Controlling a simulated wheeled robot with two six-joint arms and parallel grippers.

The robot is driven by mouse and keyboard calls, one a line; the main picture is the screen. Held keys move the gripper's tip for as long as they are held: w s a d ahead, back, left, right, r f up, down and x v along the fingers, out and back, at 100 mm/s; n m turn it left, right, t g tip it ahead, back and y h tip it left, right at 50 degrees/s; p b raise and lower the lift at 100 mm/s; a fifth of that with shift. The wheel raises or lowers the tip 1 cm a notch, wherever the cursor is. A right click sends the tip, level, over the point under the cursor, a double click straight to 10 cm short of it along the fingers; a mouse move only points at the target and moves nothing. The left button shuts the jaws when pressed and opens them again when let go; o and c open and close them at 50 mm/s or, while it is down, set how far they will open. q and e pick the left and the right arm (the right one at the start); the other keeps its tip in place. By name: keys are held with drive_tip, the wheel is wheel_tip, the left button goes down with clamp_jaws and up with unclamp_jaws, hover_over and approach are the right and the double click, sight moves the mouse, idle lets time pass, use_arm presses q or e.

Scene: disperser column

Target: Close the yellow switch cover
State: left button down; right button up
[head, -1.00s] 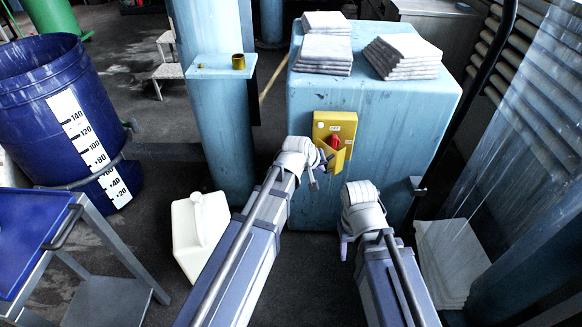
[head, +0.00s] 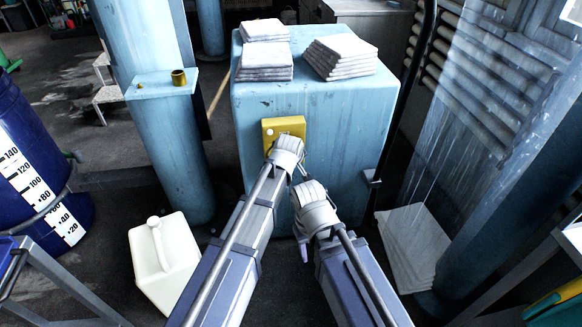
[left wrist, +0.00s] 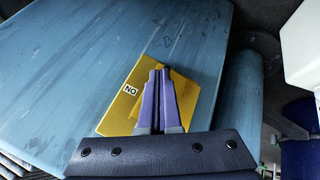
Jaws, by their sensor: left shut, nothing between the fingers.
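The yellow switch box (head: 283,127) is on the front face of the blue cabinet. My left wrist hides its lower part in the head view, and no red knob shows. In the left wrist view, the yellow box (left wrist: 118,112) fills the middle, with a "NO" label. My left gripper (left wrist: 160,72) is shut and empty, its purple fingers in front of the yellow surface. I cannot tell whether they touch it, nor how far the cover is swung. My right gripper (head: 303,248) hangs low before the cabinet, mostly hidden behind its wrist.
The blue cabinet (head: 330,110) carries stacks of pale sheets (head: 340,55). A blue post (head: 172,150) with a small shelf stands left of it. A white canister (head: 165,262) is on the floor at left, a blue barrel (head: 30,150) beyond it. Clear hanging strips are at right.

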use_arm(q)
drive_tip(key=shift+w+d, duration=0.2)
drive_tip(key=shift+w, duration=0.15)
drive_tip(key=shift+s, duration=0.1)
idle(0.5)
